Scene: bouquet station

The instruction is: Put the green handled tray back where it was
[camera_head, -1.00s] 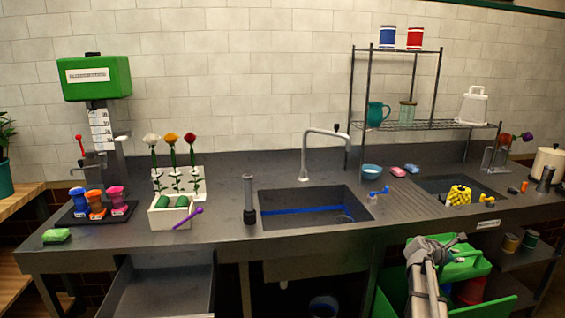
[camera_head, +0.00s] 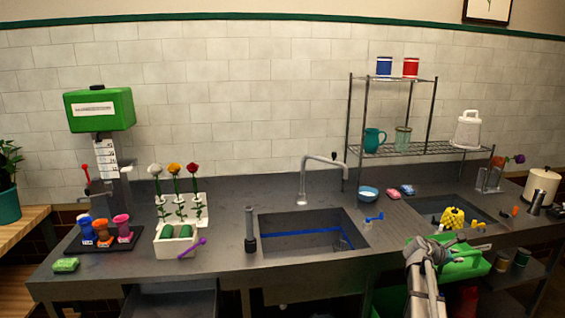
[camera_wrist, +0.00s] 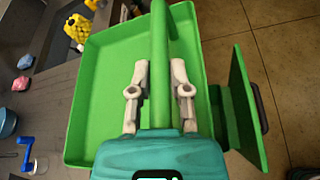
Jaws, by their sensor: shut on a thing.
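The green handled tray (camera_head: 465,262) is at the lower right in the head view, in front of the counter's right side. In the wrist view the tray (camera_wrist: 100,85) fills the middle, with its bar handle (camera_wrist: 159,40) running along the centre. The visible part of its inside is empty. My gripper (camera_wrist: 160,90) is shut on the handle, with one finger on each side. In the head view my gripper (camera_head: 425,250) covers the tray's left part.
The counter edge lies close to the tray. A yellow glove-like item (camera_head: 453,217) is by the right sink. A green panel (camera_wrist: 246,105) stands right of the tray in the wrist view, with open floor (camera_wrist: 285,80) beyond. Cans (camera_head: 521,258) sit on a shelf below the counter.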

